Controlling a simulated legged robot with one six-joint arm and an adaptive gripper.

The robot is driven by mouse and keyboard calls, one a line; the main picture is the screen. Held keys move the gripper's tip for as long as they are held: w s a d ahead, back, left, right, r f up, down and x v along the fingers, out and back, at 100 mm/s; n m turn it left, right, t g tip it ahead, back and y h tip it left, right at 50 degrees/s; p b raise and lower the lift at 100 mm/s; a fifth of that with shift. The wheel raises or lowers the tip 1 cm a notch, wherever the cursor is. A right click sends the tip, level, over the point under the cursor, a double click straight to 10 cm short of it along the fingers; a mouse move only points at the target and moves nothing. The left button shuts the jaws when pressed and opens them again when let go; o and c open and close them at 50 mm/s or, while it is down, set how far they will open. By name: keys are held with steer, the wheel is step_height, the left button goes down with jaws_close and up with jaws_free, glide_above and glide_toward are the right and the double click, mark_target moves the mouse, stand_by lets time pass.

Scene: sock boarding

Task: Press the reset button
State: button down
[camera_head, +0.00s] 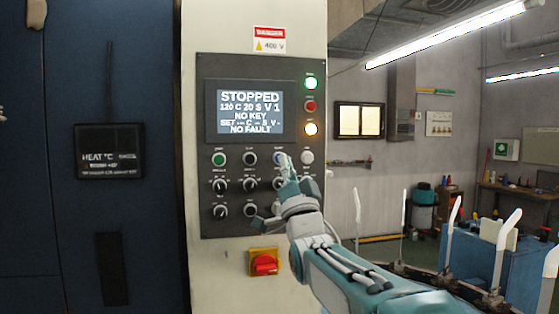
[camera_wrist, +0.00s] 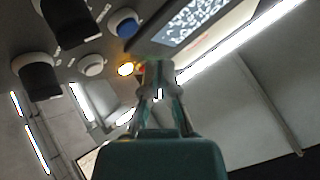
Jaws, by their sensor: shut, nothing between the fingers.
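The control panel (camera_head: 240,222) stands upright, with a top row of round push buttons. A blue button (camera_head: 277,157) sits third in that row, its label too small to read surely; I take it as the reset button. It also shows in the wrist view (camera_wrist: 127,27), up and left of my fingertips. My gripper (camera_head: 284,161) is shut and empty, its tips in front of the panel and partly covering the blue button in the head view. In the wrist view the shut fingertips (camera_wrist: 158,72) appear apart from the blue button; whether they touch the panel I cannot tell.
The row also has a green button (camera_head: 219,159), a black one (camera_head: 250,158) and a white one (camera_head: 306,157). Selector knobs sit below. The screen (camera_head: 248,112) reads STOPPED. A red switch (camera_head: 264,263) is lower down. White sock forms (camera_head: 506,229) stand at right.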

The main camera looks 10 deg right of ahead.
steer(key=s, duration=0.2)
steer(key=shift+s, duration=0.35)
steer(key=shift+f, duration=0.1)
stand_by(0.3)
steer(key=s+f+n+g+h, duration=0.15)
steer(key=s+f+g, duration=0.35)
steer(key=f, duration=0.5)
steer(key=s+f+n+g+h, duration=0.1)
steer(key=s+f+g+h, duration=0.15)
steer(key=f+g, duration=0.55)
steer(key=s+f+n+g+y, duration=0.1)
steer(key=s+f+n+g, duration=0.2)
steer(key=s+f+g, duration=0.5)
steer(key=s+f, duration=1.1)
steer(key=s, duration=0.1)
steer(key=shift+s+f+n, duration=0.15)
steer(key=shift+s+n, duration=0.05)
steer(key=shift+n, duration=0.15)
